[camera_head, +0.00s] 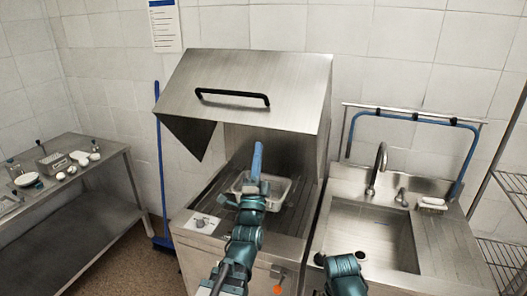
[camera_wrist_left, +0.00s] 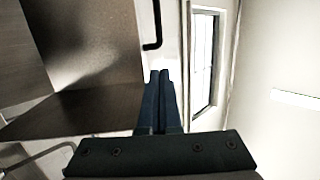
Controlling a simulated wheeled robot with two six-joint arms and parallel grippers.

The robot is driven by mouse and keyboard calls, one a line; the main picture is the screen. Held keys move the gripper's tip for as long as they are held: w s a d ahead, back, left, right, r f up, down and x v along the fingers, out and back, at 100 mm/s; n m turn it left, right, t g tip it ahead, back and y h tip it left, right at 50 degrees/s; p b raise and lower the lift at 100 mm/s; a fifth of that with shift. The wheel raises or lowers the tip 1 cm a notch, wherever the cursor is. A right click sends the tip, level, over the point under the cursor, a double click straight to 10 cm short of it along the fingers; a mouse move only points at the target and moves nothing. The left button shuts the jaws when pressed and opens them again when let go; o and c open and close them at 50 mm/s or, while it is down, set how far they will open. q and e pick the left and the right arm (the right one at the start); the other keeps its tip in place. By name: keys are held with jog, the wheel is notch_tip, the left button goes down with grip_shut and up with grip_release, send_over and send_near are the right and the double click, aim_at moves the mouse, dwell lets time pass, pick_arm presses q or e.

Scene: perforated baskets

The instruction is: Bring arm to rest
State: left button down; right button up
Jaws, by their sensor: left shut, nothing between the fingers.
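My left gripper (camera_head: 257,160) points up and away in front of the open steel machine in the head view. Its blue fingers are together and empty; they also show shut in the left wrist view (camera_wrist_left: 160,78). Behind my left arm, a shallow metal basket (camera_head: 282,190) sits on the machine's bed, partly hidden by the arm. The machine's hood (camera_head: 270,72) is raised, with a black handle (camera_head: 232,97) on its front. My right arm shows only as a short teal part at the bottom, and its gripper is not visible.
A steel sink (camera_head: 372,235) with a tap (camera_head: 379,165) and a blue hose (camera_head: 468,160) is at the right. A wire rack (camera_head: 510,225) stands at the far right. A steel table (camera_head: 85,180) with small dishes is at the left, with floor between it and the machine.

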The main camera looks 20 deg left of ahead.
pick_arm(q)
jog(key=w+d+f+n+g+h, duration=0.1)
jog(key=w+d+f+g+h, duration=0.25)
jog(key=f, duration=0.25)
jog(key=w+d+f+n+g+h, duration=0.1)
jog(key=w+d+f+g+h, duration=0.1)
jog(key=d+f+g, duration=0.4)
jog(key=s+d+f+n+g, duration=0.1)
jog(key=s+d+f+g, duration=0.1)
jog(key=f, duration=0.4)
jog(key=s+d+f+n+g, duration=0.1)
jog(key=s+d+f+g, duration=0.15)
jog(key=f, duration=0.45)
jog(key=s+f+n+g+y, duration=0.1)
jog(key=s+f+n+g, duration=0.1)
jog(key=s, duration=0.5)
jog(key=s+d+f+n+g+y, duration=0.1)
jog(key=s+f+n+g, duration=0.1)
jog(key=s+f+g, duration=0.3)
jog(key=s+f+n+g+y, duration=0.1)
jog(key=s+f+n+g, duration=0.2)
jog(key=s, duration=0.6)
jog(key=shift+s+d+f+g, duration=0.2)
jog(key=shift+f+g, duration=0.4)
jog(key=shift+g, duration=0.6)
